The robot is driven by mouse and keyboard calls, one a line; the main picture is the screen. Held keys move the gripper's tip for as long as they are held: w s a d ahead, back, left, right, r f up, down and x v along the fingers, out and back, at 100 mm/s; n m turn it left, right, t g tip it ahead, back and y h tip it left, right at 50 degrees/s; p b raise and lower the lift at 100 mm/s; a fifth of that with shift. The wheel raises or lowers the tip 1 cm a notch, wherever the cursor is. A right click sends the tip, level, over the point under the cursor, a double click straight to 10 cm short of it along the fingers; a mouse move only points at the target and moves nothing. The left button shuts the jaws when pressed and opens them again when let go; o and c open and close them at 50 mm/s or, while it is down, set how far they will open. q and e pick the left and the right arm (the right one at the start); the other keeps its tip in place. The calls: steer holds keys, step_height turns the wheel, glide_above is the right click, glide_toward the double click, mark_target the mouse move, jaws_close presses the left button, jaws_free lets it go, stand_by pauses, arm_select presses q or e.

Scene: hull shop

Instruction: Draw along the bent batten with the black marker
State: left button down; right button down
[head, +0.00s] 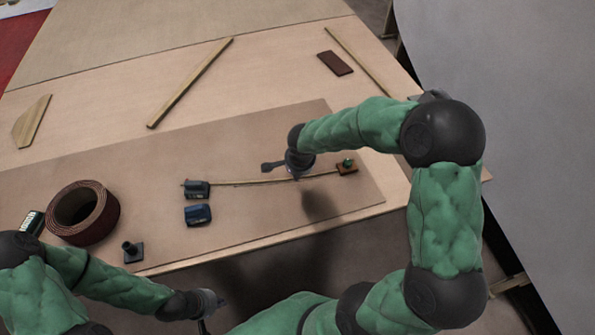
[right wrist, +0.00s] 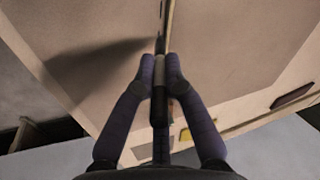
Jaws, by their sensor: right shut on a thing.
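The bent batten (head: 243,183) is a thin pale strip on the brown board.
A second dark weight (head: 198,214) lies just below the first. A brown coiled roll (head: 104,222) and a black-based peg (head: 132,252) stand at left. A long wooden strip (head: 190,82), a wooden offcut (head: 31,121) and a dark red block (head: 334,63) lie farther back.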

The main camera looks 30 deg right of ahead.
steer(key=shift+f+b, duration=0.35)
steer(key=shift+b, duration=0.1)
stand_by(0.9)
steer(key=shift+b, duration=0.45)
stand_by(1.4)
steer(key=shift+a+f, duration=0.1)
steer(key=shift+a, duration=0.1)
steer(key=shift+w+a+b, duration=0.2)
steer(key=shift+a+b, duration=0.25)
steer(key=shift+b, duration=0.15)
steer(key=shift+w+a, duration=0.1)
steer(key=shift+a, duration=0.1)
steer(key=shift+w+a+b, duration=0.2)
steer(key=shift+a+b, duration=0.25)
steer(key=shift+b, duration=0.05)
steer(key=shift+w+a+b, duration=0.15)
steer(key=shift+a+b, duration=0.25)
steer(key=shift+b, duration=0.05)
steer(key=shift+a, duration=0.2)
